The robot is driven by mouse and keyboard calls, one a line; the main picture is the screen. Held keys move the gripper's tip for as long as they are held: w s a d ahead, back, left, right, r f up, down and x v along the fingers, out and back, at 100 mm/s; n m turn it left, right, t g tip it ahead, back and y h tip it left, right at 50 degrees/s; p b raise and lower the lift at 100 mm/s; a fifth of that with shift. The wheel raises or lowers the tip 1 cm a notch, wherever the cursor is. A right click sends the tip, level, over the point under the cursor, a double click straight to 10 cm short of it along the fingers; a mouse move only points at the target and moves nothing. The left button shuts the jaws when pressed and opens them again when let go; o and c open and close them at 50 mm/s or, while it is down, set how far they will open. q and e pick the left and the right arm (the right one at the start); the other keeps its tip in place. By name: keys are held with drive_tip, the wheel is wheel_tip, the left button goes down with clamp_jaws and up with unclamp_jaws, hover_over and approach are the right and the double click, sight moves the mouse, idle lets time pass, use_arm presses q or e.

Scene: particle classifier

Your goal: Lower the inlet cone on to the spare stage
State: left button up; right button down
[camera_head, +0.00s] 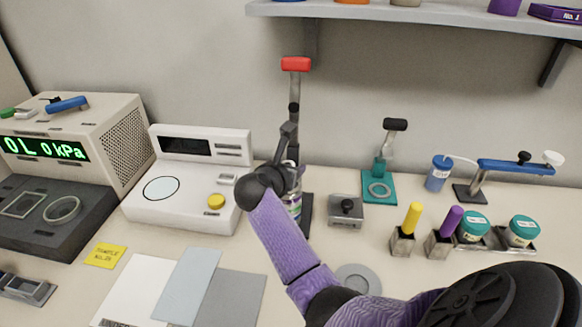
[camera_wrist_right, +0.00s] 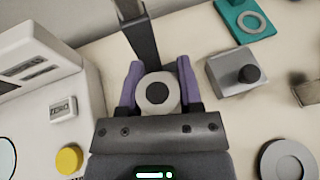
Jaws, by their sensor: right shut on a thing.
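A round pale part with a dark centre (camera_wrist_right: 157,103), which looks like the inlet cone, sits between the purple fingers of my right gripper (camera_wrist_right: 160,72) in the right wrist view. My right gripper (camera_head: 290,178) is shut on it, beside the clamp stand with the red top (camera_head: 296,64). In the head view a metallic cylinder (camera_head: 294,208) shows just below the gripper, partly hidden by my arm. I cannot tell which piece is the spare stage, or whether the cone touches what is below it. My left gripper is not in view.
A white instrument with a yellow button (camera_head: 180,205) stands close on the left. A grey block with a black knob (camera_head: 346,211) and a teal stand (camera_head: 380,192) are on the right. A flat grey disc (camera_head: 357,279) lies nearer. A shelf (camera_head: 420,12) hangs above.

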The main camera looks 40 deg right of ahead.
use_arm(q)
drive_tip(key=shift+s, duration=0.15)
use_arm(e)
drive_tip(key=shift+f, duration=0.1)
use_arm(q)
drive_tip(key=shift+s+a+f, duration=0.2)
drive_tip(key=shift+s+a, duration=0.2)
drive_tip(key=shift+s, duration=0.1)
use_arm(e)
drive_tip(key=shift+f, duration=0.25)
